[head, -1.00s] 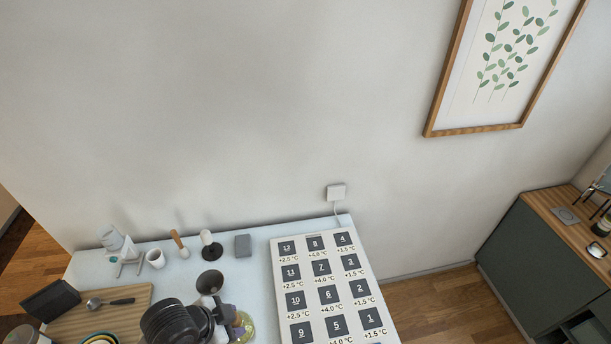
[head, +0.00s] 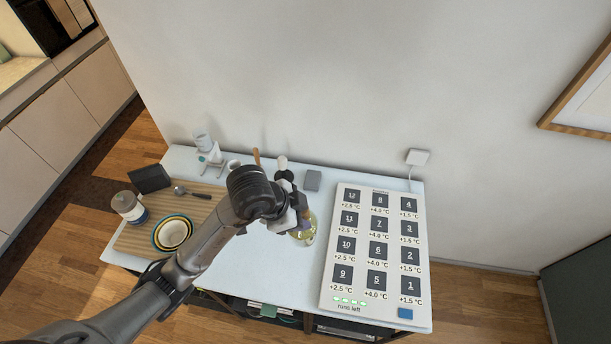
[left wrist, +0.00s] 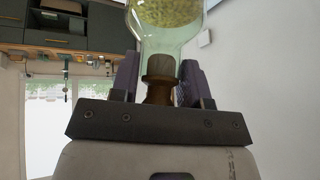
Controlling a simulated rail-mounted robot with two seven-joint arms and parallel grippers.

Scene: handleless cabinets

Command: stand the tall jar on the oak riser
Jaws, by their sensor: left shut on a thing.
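A clear glass jar with yellow-green contents (head: 306,236) is at the middle of the white table, partly hidden by my left gripper (head: 295,215). In the left wrist view, the jar (left wrist: 168,14) has a brown wooden stopper in its narrow neck, and the fingers of my left gripper (left wrist: 160,85) are shut around that stopper. I cannot tell whether its base touches the table. A light wooden slatted board (head: 190,199), the only oak-like platform in view, lies at the table's left. My right gripper is not in view.
The board bears nested bowls (head: 172,233), a spoon, a dark block (head: 150,178) and a lidded white-and-blue jar (head: 129,206). A numbered panel (head: 372,250) covers the table's right. A grey block (head: 312,180) and a white stand (head: 207,148) are at the back. The front middle is clear.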

